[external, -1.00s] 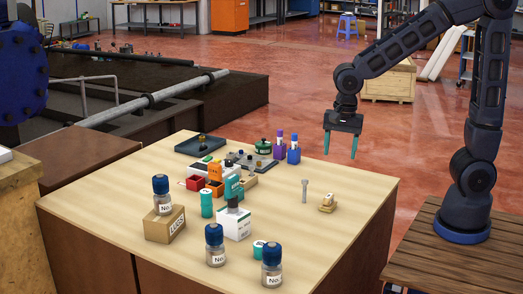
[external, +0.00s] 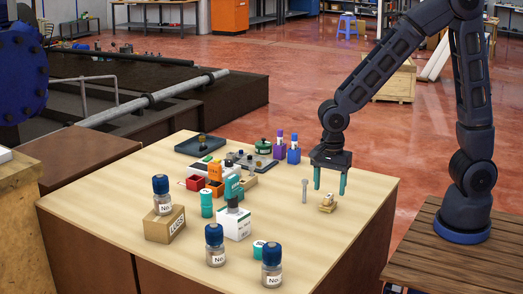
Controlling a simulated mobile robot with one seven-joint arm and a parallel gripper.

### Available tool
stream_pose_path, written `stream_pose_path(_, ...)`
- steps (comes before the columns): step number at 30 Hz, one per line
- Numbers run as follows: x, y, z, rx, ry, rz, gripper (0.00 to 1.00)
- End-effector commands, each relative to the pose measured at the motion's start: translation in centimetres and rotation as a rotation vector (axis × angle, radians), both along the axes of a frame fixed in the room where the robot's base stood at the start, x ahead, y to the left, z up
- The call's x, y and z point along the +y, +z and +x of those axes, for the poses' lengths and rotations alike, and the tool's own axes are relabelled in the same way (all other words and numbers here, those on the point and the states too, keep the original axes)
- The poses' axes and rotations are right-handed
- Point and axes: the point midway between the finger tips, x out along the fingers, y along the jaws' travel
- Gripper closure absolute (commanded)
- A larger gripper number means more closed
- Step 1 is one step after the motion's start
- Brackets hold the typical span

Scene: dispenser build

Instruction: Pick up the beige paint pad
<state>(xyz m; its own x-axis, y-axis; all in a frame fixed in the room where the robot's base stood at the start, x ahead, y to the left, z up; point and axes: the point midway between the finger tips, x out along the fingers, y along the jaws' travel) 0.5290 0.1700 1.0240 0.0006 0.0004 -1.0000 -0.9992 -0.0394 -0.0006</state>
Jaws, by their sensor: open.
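A small beige block with a darker top, which looks like the beige paint pad (external: 327,204), lies on the right part of the wooden table. My gripper (external: 329,189) hangs above it with its two teal fingers pointing down. The fingers are open, with nothing between them. The fingertips look a little higher than the pad or slightly behind it; the exact gap is hard to tell.
A thin grey upright post (external: 304,191) stands just left of the pad, close to my left finger. Purple and blue bottles (external: 293,151) stand further back. A white box (external: 237,226), jars (external: 271,266) and small bins fill the left and front. The table's right side is clear.

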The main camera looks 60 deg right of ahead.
Motion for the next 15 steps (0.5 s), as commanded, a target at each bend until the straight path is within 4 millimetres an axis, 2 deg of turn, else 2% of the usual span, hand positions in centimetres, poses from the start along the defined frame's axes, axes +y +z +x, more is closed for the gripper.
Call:
stream_pose_path(9, -0.1, -4.0, 0.0, 0.003, 0.000, -0.002, 0.38)
stream_pose_path(15, 0.0, -4.6, 0.1, 0.000, 0.001, 0.000, 0.38)
